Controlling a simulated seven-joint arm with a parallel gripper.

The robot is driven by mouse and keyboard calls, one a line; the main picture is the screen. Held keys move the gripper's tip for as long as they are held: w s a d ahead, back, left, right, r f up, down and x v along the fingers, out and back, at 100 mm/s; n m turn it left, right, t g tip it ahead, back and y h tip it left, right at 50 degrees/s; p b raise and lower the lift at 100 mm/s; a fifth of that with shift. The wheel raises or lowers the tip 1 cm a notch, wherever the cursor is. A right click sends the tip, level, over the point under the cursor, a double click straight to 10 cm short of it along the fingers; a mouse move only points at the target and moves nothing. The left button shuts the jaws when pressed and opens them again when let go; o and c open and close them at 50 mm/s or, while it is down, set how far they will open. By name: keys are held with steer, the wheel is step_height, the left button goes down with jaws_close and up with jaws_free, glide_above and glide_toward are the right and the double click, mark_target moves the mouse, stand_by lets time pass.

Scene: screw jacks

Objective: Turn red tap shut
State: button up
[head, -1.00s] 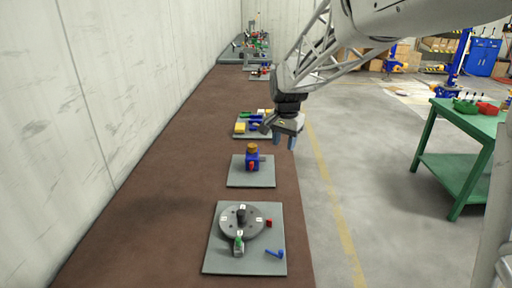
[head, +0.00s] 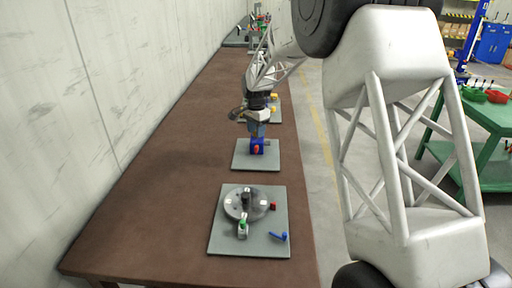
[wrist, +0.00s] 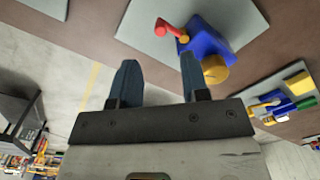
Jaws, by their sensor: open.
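The red tap (head: 256,149) is a small red handle on the front of a blue block (head: 260,143), which stands on a grey plate (head: 243,162) on the brown bench. In the wrist view the red tap (wrist: 168,27) sticks out from the blue block (wrist: 207,42), beside a round yellow-orange knob (wrist: 215,69). My gripper (head: 257,130) is just above the block in the head view and hides its top. In the wrist view my gripper (wrist: 158,70) is open with nothing between its fingers. The red tap lies beyond the fingertips, apart from them.
A nearer grey plate (head: 226,240) holds a round dial (head: 235,206), a green-topped part (head: 242,229), a red block (head: 273,206) and a blue piece (head: 278,236). Farther plates with coloured parts lie behind. A wall (head: 110,90) runs along the left; bare bench lies beside it.

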mark_target(256, 147)
steer(key=shift+f, duration=0.1)
stand_by(0.3)
steer(key=shift+f, duration=3.9)
jaws_close()
